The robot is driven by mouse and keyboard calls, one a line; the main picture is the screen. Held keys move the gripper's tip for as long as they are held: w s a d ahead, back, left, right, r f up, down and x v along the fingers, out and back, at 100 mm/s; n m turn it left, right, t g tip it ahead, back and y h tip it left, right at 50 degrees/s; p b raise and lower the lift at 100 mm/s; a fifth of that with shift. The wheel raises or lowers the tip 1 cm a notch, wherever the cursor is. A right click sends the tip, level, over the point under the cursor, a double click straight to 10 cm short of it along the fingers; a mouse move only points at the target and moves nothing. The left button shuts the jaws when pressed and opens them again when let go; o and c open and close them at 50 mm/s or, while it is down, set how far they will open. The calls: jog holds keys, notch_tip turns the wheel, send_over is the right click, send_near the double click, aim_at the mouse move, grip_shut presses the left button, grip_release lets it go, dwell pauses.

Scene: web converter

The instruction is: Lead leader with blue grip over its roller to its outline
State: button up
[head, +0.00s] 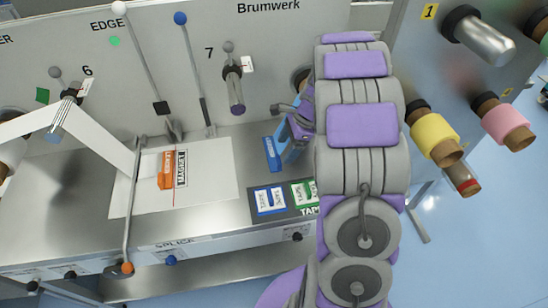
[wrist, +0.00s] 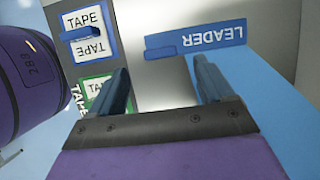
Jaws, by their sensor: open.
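The leader with the blue grip shows in the wrist view as a blue strip lettered LEADER (wrist: 215,38), with a blue grip bar (wrist: 160,53) at its left end. In the head view my arm largely hides the gripper. Roller 7 (head: 236,92) sticks out from the wall. I cannot tell which outline belongs to this leader.
An orange grip (head: 166,170) lies on a white sheet beside a printed LEADER outline (head: 182,168). A dark tape board (head: 284,214) with blue and green tape tabs lies in front of the blue grip. Yellow (head: 433,133) and pink (head: 503,121) rolls stick out at right.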

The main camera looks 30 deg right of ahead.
aim_at(277, 160)
jog(key=shift+w+a+f, duration=0.2)
jog(key=shift+a+f, duration=0.1)
jog(key=shift+a, duration=0.05)
jog(key=shift+a+f, duration=0.2)
jog(key=b+x, duration=0.1)
jog(key=x, duration=0.2)
jog(key=shift+f, duration=0.35)
jog(key=shift+a+f+b, duration=0.2)
jog(key=shift+f+b, duration=0.1)
jog(key=shift+f, duration=0.1)
jog(key=shift+a+r, duration=0.1)
jog(key=shift+a, duration=0.1)
jog(key=shift+c, duration=0.8)
jog(key=shift+d, duration=0.15)
jog(key=c, duration=1)
